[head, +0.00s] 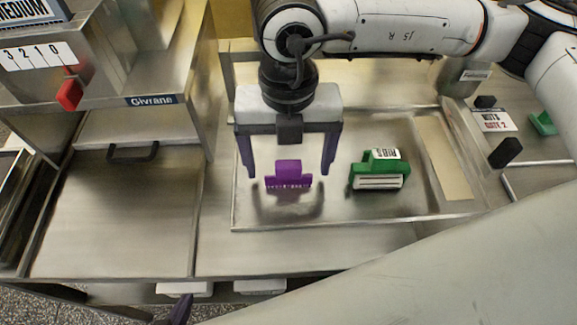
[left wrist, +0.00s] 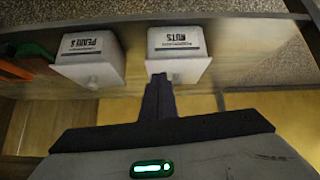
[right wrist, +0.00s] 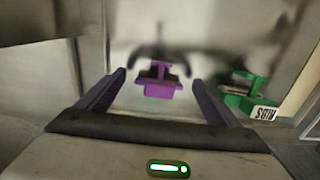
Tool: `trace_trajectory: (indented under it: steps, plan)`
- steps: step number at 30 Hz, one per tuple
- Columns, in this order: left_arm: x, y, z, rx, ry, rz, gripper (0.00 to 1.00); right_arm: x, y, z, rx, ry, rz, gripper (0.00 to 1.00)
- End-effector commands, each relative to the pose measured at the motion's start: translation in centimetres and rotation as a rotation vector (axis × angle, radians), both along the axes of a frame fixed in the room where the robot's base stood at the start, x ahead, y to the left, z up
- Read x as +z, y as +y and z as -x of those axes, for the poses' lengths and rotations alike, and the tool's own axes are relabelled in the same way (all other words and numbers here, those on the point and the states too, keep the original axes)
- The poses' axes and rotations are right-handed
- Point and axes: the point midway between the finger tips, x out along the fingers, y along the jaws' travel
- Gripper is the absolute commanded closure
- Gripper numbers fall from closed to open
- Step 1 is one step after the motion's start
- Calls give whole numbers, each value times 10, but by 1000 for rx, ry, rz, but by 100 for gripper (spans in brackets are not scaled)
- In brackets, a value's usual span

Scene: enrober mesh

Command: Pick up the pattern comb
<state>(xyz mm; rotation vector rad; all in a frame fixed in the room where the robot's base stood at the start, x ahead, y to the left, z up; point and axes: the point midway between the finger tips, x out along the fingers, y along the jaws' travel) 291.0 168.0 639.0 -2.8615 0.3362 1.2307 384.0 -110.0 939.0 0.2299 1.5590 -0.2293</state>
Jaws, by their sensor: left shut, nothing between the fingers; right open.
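A purple comb (head: 289,172) with a block handle and a toothed edge lies in the shallow metal tray (head: 330,222). A green comb-like tool (head: 378,172) labelled RIBS lies to its right in the same tray. My right gripper (head: 288,176) is open, its fingers pointing down on either side of the purple comb, apart from it. In the right wrist view, the purple comb (right wrist: 160,82) shows between the open fingers, with the green tool (right wrist: 245,95) to the right. My left gripper (left wrist: 158,82) is shut and empty; only a fingertip part (head: 180,311) shows at the head view's bottom edge.
White bins labelled NUTS (left wrist: 178,55) and PEARLS (left wrist: 90,60) sit below the counter edge near my left gripper. A Givrane machine (head: 150,100) with a red lever (head: 69,95) stands at left. The steel counter (head: 115,215) beside the tray is clear.

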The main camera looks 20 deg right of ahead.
Motion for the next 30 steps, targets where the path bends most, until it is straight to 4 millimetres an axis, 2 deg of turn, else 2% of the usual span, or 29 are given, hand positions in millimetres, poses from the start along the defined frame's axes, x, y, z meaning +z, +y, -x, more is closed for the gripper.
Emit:
trace_trajectory:
  steps: [3, 11, 18, 19, 26, 30]
  plan:
    - [3, 0, -2, 0, -5, 0, 100, -10, -1, 0, 0, 1, 1, 14]
    - [5, 0, -9, 0, -16, 0, 100, -13, 0, 0, 0, 0, 0, 16]
    - [5, 0, -8, 0, -15, 0, 100, -12, -1, 0, 0, 0, 0, 56]
    - [5, 0, -8, 0, -15, 0, 100, -12, -1, 0, 0, -1, 0, 59]
    - [4, 1, -5, 1, -10, -1, 100, -11, 0, 0, 0, -1, 0, 59]
    - [1, 1, -4, 0, -7, -1, 100, 3, 0, -1, -1, -3, -1, 59]
